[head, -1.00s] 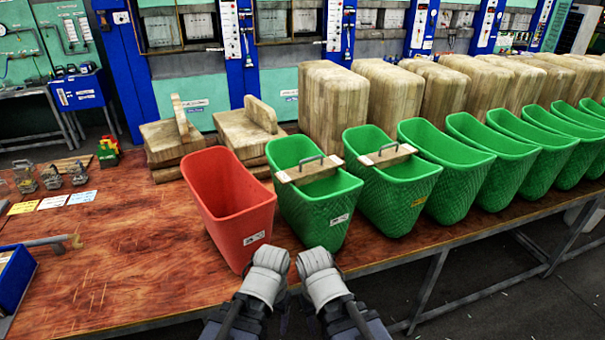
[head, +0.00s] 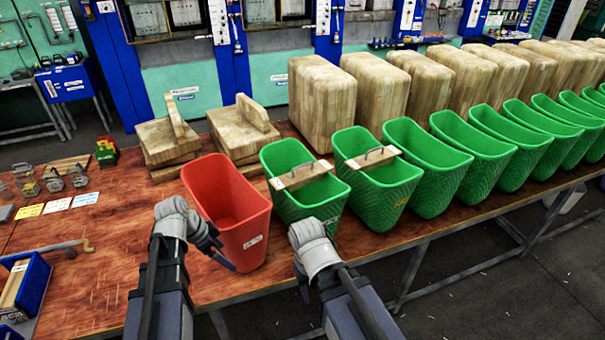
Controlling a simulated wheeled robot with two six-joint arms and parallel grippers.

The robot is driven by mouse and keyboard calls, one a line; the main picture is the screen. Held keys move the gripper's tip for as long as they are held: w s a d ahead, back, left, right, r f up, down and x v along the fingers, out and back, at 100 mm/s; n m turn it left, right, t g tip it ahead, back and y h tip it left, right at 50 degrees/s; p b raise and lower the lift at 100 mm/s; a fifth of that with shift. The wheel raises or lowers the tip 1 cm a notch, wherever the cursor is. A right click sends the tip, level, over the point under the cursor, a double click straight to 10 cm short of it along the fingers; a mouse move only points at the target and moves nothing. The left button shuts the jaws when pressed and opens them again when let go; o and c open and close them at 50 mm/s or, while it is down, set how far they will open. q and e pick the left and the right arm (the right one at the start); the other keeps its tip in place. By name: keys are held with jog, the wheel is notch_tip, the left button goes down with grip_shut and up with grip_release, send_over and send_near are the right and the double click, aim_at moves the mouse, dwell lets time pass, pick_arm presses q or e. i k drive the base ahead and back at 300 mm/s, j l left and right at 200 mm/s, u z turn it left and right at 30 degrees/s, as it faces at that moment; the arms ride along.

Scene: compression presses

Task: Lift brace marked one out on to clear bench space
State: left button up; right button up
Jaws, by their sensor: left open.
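The first brace (head: 300,176) spans the first green bin (head: 312,205), next to the red bin (head: 240,215). The second brace (head: 373,158) spans the second green bin (head: 385,200). I cannot read which is marked one. My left gripper (head: 217,243) is open and empty, in front of the red bin's left side and apart from both braces. My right gripper (head: 312,238) is in front of the first green bin, below the first brace; its fingers are hidden, so its opening does not show.
Bare wooden bench (head: 110,250) lies left of the red bin. Small metal pieces, coloured cards and a blue tray (head: 28,285) are farther left. Wooden blocks (head: 322,100) stand behind the bins. More green bins run off to the right.

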aim_at(308, 173)
jog(key=i+l, duration=1.1)
jog(key=i, duration=0.15)
